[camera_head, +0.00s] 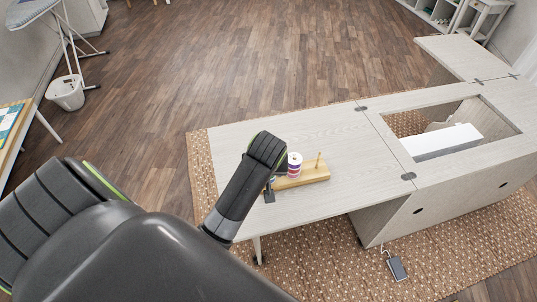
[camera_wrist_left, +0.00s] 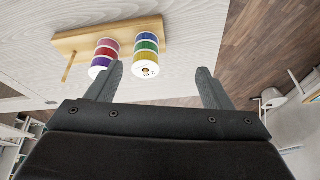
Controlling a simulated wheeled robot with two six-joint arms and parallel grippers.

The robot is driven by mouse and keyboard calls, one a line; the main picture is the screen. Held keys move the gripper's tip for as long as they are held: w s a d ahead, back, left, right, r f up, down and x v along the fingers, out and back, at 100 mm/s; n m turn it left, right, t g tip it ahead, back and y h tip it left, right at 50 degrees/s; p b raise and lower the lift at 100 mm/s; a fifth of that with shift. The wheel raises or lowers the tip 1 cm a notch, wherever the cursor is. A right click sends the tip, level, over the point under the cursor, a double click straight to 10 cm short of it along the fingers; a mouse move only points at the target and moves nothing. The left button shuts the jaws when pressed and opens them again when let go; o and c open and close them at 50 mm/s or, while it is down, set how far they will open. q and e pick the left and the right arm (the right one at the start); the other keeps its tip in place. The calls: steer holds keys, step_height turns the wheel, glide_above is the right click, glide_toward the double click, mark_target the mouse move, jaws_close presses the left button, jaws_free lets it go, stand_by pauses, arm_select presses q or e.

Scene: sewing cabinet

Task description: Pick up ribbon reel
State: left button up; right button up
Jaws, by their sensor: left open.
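A stack of ribbon reels (camera_head: 294,165) stands on a wooden peg stand (camera_head: 312,175) on the pale cabinet's left leaf. In the left wrist view, the stand (camera_wrist_left: 70,45) carries two stacks: one red, purple and white (camera_wrist_left: 105,54), one green, blue and yellow (camera_wrist_left: 147,52). A bare peg (camera_head: 318,160) rises at the stand's other end. My left gripper (camera_head: 272,186) hangs beside the stand. In the wrist view its open fingers (camera_wrist_left: 160,80) hold nothing; the left fingertip is close by the red and purple stack. My arm hides part of the stand in the head view.
The cabinet's leaf (camera_head: 325,130) is otherwise clear. To its right is an opening with a white machine (camera_head: 440,141). A foot pedal (camera_head: 397,268) lies on the woven rug (camera_head: 460,240). An ironing board (camera_head: 30,10) and white bin (camera_head: 67,93) stand at far left.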

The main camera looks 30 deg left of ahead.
arm_select(q)
steer(key=w+d+r+n, duration=0.1)
steer(key=w+r+n, duration=0.1)
steer(key=w+r, duration=0.3)
steer(key=shift+n, duration=0.3)
steer(key=x, duration=0.7)
steer(key=p+x, duration=0.1)
steer(key=x, duration=0.3)
steer(key=shift+s+a, duration=0.1)
steer(key=shift+a, duration=0.3)
steer(key=x, duration=0.3)
steer(key=shift+a+r+p, duration=0.1)
steer(key=shift+a+p, duration=0.1)
steer(key=shift+p, duration=0.15)
steer(key=shift+w+a+f, duration=0.15)
steer(key=shift+w+f, duration=0.05)
steer(key=shift+f, duration=0.45)
steer(key=c, duration=1)
steer(key=shift+c, duration=0.2)
